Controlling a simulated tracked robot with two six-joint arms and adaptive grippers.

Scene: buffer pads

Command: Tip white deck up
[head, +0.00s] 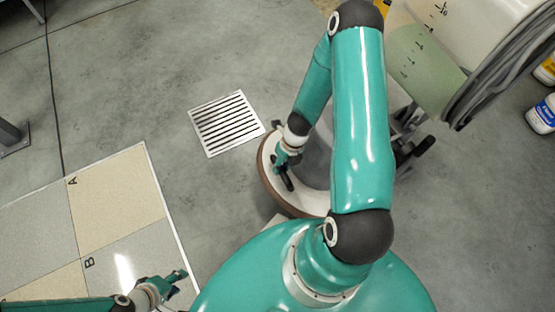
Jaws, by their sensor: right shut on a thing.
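The white deck (314,204) is a round, white-topped part with a brown rim, on the floor side of the machine at the picture's middle. My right arm crosses over it and hides much of its right part. My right gripper (287,176) is shut on the deck at a dark bar on its top; the exact contact is hard to see. The brown rim shows along the deck's left and lower edge; I cannot tell whether it is tilted. My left gripper (181,280) is open and empty at the lower left, above the floor near the tiled panel, apart from the deck.
A floor drain grate (226,123) lies left of the deck. A tiled panel marked A and B (118,196) lies at the left. A translucent tank (420,60) stands at the upper right, with bottles (541,115) beyond.

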